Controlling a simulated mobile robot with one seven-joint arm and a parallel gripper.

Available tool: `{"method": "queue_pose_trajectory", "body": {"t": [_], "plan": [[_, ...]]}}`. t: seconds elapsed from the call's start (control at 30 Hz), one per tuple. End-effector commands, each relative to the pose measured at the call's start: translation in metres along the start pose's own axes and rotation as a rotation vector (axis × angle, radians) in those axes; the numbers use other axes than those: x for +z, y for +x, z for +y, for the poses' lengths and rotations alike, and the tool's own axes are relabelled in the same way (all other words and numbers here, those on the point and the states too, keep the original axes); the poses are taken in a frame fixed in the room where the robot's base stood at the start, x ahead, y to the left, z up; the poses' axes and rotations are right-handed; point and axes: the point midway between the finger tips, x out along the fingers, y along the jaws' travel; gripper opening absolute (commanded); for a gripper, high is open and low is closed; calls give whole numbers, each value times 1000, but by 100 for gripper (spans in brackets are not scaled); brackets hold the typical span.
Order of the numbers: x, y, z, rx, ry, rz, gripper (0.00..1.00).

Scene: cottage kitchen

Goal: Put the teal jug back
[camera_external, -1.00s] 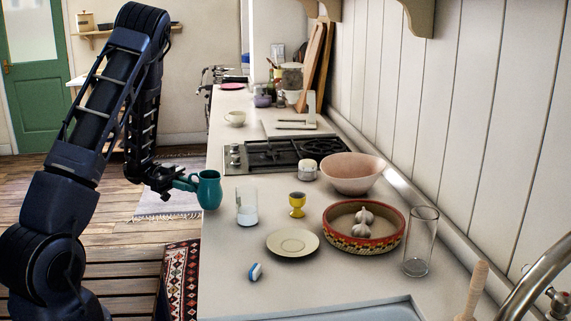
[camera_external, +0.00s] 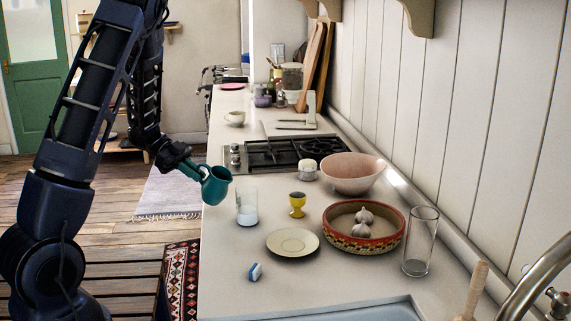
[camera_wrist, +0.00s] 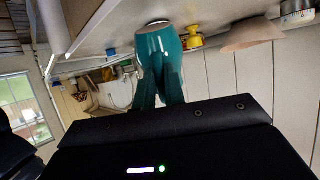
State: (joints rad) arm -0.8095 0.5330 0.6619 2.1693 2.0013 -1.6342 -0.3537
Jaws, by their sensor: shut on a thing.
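The teal jug (camera_external: 216,186) is at the left edge of the counter, tilted, with its mouth toward the upper right. My gripper (camera_external: 181,162) is shut on its handle side, to the left of the jug. A glass with white contents (camera_external: 247,208) stands on the counter just right of the jug. Whether the jug's base touches the counter is hard to tell.
The counter also holds a yellow egg cup (camera_external: 297,205), a saucer (camera_external: 292,243), a patterned round dish (camera_external: 351,240) with garlic, a pink bowl (camera_external: 350,175), a clear tall glass (camera_external: 420,242) and a small blue-and-white item (camera_external: 256,271). A gas hob (camera_external: 271,154) lies behind. The counter's front left is bare.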

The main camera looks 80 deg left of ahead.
Motion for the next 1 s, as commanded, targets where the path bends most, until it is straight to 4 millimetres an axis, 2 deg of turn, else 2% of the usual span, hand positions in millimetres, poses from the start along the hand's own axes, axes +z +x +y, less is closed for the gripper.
{"method": "queue_pose_trajectory", "body": {"t": [0.57, 1.0], "plan": [[-1, 0, 0, -1, 0, -11, 0], [20, -4, 0, -1, -4, 122, 0]]}}
